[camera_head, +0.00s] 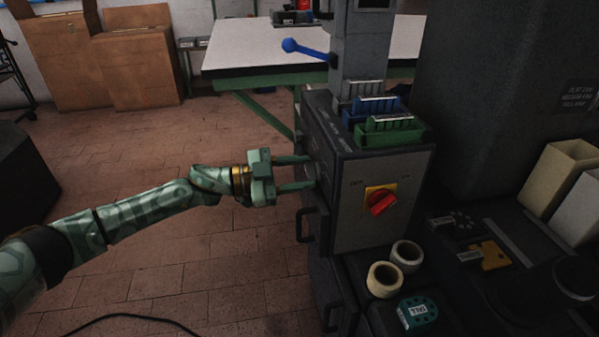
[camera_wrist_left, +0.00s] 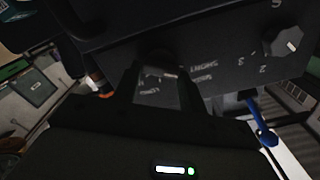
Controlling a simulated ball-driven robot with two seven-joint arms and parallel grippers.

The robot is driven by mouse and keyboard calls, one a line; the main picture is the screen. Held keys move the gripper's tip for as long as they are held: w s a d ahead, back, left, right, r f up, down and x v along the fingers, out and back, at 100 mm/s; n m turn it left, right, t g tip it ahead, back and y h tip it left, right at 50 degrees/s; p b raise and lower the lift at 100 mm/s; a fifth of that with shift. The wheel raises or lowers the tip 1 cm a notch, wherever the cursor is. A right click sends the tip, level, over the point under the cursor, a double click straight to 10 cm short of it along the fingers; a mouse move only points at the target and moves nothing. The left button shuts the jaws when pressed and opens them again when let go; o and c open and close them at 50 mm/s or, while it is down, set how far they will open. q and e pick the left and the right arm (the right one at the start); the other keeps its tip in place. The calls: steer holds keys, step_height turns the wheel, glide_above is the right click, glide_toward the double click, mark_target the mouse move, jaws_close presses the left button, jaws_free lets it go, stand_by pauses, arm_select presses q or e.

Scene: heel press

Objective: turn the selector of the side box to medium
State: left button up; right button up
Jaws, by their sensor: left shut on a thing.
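The side box (camera_head: 380,195) is a dark cabinet with a grey front panel. My left gripper (camera_head: 312,173) reaches in from the left, its two fingers level against the box's left side. It is shut on the selector, a small dark knob (camera_wrist_left: 158,60) seen between the fingers in the left wrist view. The fingers mostly hide the knob, so I cannot tell its pointer's setting. Printed words beside it include what reads as SHORT and LONG; they are partly covered and blurred. My right gripper is not in view.
A second, grey knob (camera_wrist_left: 288,42) with numbers sits on the same face. A red switch (camera_head: 381,202) is on the front panel. A black handle (camera_head: 305,225) sticks out below my gripper. A blue-balled lever (camera_head: 291,46) projects above. Open brick floor lies left.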

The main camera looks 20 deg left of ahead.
arm_select(q)
steer(key=shift+m+p, duration=0.3)
steer(key=shift+m, duration=0.6)
steer(key=shift+s+m, duration=0.1)
steer(key=shift+m, duration=0.7)
steer(key=shift+f+m, duration=0.1)
steer(key=shift+m, duration=1)
steer(key=shift+d+f+m, duration=0.1)
steer(key=shift+m, duration=0.9)
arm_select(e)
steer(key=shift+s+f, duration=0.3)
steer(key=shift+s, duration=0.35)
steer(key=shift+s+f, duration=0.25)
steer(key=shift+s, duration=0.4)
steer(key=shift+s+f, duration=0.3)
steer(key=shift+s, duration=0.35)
arm_select(q)
steer(key=o, duration=1)
